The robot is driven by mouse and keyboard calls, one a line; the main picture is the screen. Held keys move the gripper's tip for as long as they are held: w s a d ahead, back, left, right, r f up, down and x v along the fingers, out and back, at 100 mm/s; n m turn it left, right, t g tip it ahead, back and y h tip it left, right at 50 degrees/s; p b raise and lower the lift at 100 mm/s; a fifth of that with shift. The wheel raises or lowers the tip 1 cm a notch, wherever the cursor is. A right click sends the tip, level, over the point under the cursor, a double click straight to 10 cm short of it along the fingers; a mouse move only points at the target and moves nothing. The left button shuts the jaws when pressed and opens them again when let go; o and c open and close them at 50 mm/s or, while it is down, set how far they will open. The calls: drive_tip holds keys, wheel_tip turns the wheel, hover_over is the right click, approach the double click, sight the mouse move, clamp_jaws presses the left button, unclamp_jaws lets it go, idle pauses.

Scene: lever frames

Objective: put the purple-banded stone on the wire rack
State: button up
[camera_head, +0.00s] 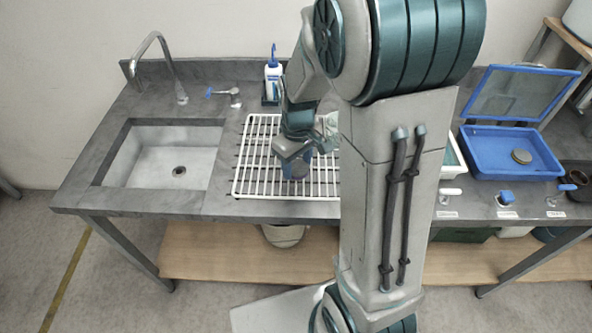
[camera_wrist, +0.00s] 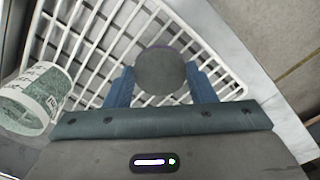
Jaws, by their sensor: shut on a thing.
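The white wire rack (camera_head: 250,172) lies on the grey counter to the right of the sink, and it fills much of the wrist view (camera_wrist: 88,48). My gripper (camera_head: 294,160) is over the rack's right part, pointing down. It is shut on a round stone (camera_wrist: 160,70), which shows a plain dark grey top between the blue fingers in the wrist view. I cannot tell whether the stone touches the rack bars.
A pale green printed cylinder (camera_wrist: 38,98) is close left of my gripper in the wrist view. The sink (camera_head: 165,158) and tap (camera_head: 165,70) are left. A bottle (camera_head: 272,78) stands behind the rack. A blue open-lidded box (camera_head: 490,152) holding a round disc (camera_head: 521,156) is right.

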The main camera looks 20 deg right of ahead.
sight(296, 168)
drive_tip(key=shift+a+f+p, duration=0.1)
drive_tip(key=shift+f+p, duration=0.2)
drive_tip(key=shift+f, duration=1.8)
drive_tip(key=shift+f, duration=0.15)
drive_tip(key=o, duration=1)
